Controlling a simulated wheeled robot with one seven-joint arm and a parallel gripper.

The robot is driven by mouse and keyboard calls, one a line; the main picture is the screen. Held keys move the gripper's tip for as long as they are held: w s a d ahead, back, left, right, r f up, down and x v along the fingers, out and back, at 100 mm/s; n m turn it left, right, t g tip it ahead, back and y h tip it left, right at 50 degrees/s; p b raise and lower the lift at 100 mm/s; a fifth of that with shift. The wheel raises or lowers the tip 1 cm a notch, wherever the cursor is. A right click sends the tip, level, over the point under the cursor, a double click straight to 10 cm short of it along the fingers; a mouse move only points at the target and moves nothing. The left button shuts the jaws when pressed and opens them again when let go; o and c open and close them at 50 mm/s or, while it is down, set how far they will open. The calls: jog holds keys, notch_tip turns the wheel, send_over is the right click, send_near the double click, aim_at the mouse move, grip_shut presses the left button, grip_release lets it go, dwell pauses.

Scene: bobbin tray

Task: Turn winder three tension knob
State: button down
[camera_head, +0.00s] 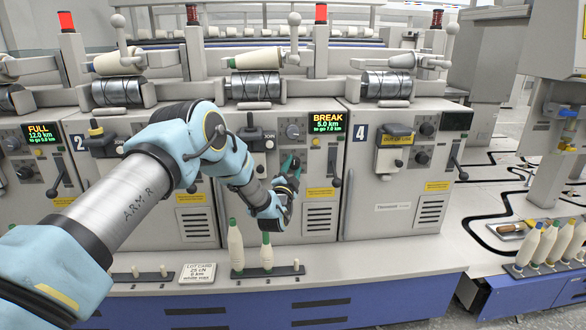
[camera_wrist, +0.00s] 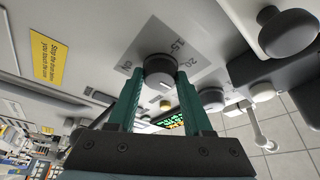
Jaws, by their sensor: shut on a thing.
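Winder three (camera_head: 320,190) stands between the machines marked 2 and 4, and its display (camera_head: 329,123) reads BREAK, 5.0 km. In the wrist view its tension knob (camera_wrist: 159,71) is a dark round knob with a pale mark on its face. It sits on a grey scale plate (camera_wrist: 178,47) where 15, 20 and cN can be read. My gripper (camera_wrist: 161,84) has its teal fingers on both sides of the knob and is shut on it. In the head view my gripper (camera_head: 289,166) is at winder three's front panel and hides the knob.
A lot card (camera_head: 198,271) reading 25 cN stands on the ledge, left of a peg tray (camera_head: 283,270) with two green-tipped bobbins. A black lever (camera_head: 335,167) is right of my gripper. Another dark knob (camera_head: 292,131) is above it. More bobbins (camera_head: 546,242) stand at right.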

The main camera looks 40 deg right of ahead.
jog(key=shift+f+b, duration=0.15)
jog(key=shift+b, duration=0.2)
